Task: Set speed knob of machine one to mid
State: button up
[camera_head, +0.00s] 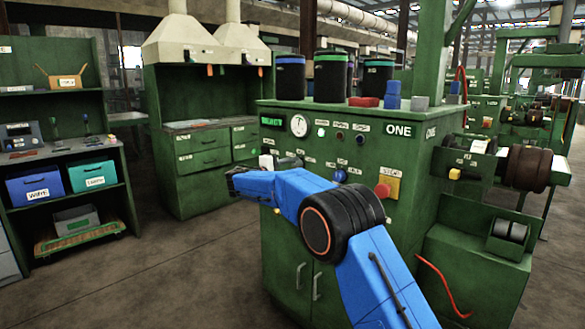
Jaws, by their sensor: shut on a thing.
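Machine one is a green cabinet (410,165) marked ONE, with a control panel on its front face. My arm reaches across the panel from the lower right.
A red button on a yellow box (386,186) and a blue knob (340,175) sit right of my gripper. A lit green lamp (320,132) is above. Dark canisters (333,76) stand on top. A shelf with bins (60,140) is at left; the floor between is clear.

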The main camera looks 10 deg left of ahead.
jog(key=n, duration=0.6)
jog(key=shift+f, duration=0.1)
jog(key=shift+n, duration=0.3)
dwell(0.3)
jog(key=o, duration=1)
jog(key=shift+a, duration=0.1)
jog(key=shift+o, duration=0.2)
jog(key=v, duration=1.7)
jog(key=shift+s, duration=0.2)
jog(key=shift+a, duration=0.15)
